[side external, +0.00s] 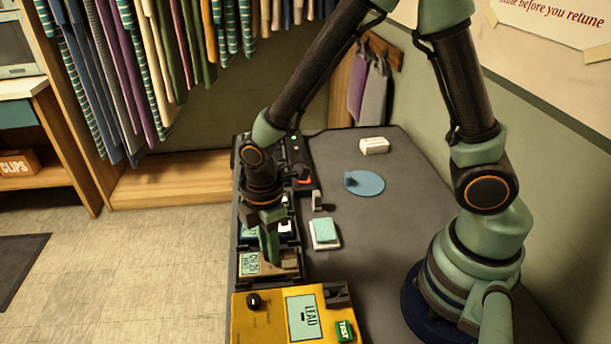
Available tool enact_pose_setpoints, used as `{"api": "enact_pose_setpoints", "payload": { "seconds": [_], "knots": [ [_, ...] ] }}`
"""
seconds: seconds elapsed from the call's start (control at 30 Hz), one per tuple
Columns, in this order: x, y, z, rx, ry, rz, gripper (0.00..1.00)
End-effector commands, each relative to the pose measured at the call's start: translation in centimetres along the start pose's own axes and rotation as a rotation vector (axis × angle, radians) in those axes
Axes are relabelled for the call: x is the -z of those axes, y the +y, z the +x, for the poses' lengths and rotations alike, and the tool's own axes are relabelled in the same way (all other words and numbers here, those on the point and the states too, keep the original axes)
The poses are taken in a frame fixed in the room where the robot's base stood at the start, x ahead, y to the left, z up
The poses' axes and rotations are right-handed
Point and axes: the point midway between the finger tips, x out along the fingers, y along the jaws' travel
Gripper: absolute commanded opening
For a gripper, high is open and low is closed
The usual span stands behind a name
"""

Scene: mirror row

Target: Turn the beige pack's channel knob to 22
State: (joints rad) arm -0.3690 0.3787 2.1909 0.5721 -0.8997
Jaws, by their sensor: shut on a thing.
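The beige pack (288,274) lies in the near slot of the dark rack along the table's left edge. Its small pale display (250,264) faces up at its left end. The display text is sideways and too small to read surely. My gripper (269,258) points down over the middle of the beige pack, with its green fingers shut on the channel knob. The fingers hide the knob, so its pointer cannot be seen.
A yellow tester (270,317) with a black knob and a LEAD screen stands just in front of the beige pack. A dark blue pack (287,228) sits in the slot behind. A teal-and-white block (324,233), a blue disc (364,182) and a white box (374,146) are on the table.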

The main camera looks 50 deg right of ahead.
Motion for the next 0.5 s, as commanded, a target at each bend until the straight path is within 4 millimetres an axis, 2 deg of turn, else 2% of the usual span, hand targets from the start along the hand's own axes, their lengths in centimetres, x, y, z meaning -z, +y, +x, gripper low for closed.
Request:
{"api": "enact_pose_setpoints", "payload": {
  "seconds": [0.33,0.37,0.4,0.43,0.5],
  "knots": [
    [0.01,0.02,-0.02,0.000,0.000,-0.001,0.00],
    [0.01,0.02,-0.02,0.000,0.000,-0.001,0.36],
    [0.01,0.01,-0.01,0.000,0.000,-0.001,0.51],
    [0.01,0.01,-0.01,0.000,0.000,-0.001,0.59],
    [0.01,0.01,-0.01,0.000,0.000,-0.001,0.59]
  ]
}}
